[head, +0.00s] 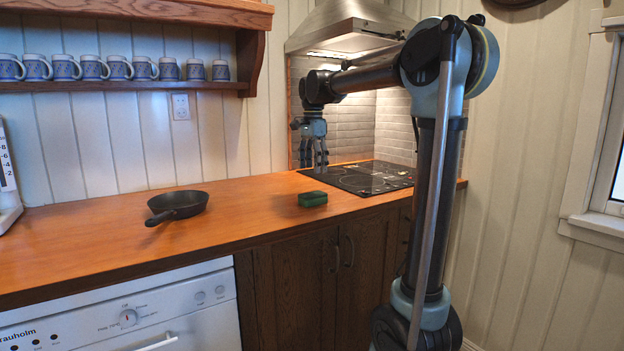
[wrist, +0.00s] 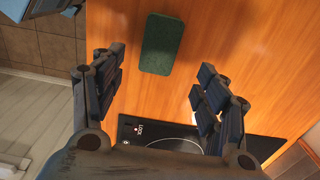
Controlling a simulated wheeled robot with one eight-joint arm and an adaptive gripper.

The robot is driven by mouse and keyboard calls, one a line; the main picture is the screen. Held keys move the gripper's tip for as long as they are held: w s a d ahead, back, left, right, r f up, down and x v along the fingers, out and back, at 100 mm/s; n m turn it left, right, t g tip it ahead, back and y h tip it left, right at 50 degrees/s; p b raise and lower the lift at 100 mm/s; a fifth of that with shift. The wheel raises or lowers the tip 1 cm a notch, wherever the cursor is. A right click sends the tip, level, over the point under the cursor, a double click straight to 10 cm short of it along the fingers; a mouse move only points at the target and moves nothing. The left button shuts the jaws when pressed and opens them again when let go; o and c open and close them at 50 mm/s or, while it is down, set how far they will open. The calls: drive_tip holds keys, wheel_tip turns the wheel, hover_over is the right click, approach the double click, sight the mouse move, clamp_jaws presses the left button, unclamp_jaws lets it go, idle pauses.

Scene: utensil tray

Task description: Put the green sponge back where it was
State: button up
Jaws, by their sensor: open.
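The green sponge (head: 312,199) lies flat on the wooden counter, near its front edge and left of the black cooktop. It also shows in the wrist view (wrist: 161,43) as a dark green block at the top middle. My gripper (head: 314,167) hangs above the counter, pointing down, higher than the sponge and over the area near the cooktop. In the wrist view my gripper (wrist: 160,80) is open and empty, with the sponge beyond the gap between its fingers and not touching them.
A black frying pan (head: 178,206) sits on the counter left of the sponge. The black cooktop (head: 365,178) is at the right. A shelf (head: 120,86) with several mugs hangs on the wall. The range hood (head: 350,30) is above the cooktop. Bare counter lies between pan and sponge.

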drive_tip(key=s+d+f+n+t, duration=0.1)
drive_tip(key=s+d+f+n, duration=0.25)
drive_tip(key=s+d, duration=0.4)
drive_tip(key=s+d+f+n, duration=0.2)
drive_tip(key=s+d+f, duration=0.35)
drive_tip(key=s, duration=0.25)
drive_tip(key=s+d+f+n, duration=0.3)
drive_tip(key=s+d+f, duration=0.1)
drive_tip(key=s+f, duration=0.4)
drive_tip(key=s+d+f+n+t, duration=0.1)
drive_tip(key=s+d+f+n, duration=0.2)
drive_tip(key=s+f, duration=0.5)
wheel_tip(320, 180, down, 4)
drive_tip(key=shift+s+d+r, duration=0.1)
drive_tip(key=shift+s+d, duration=0.05)
drive_tip(key=shift+d, duration=0.4)
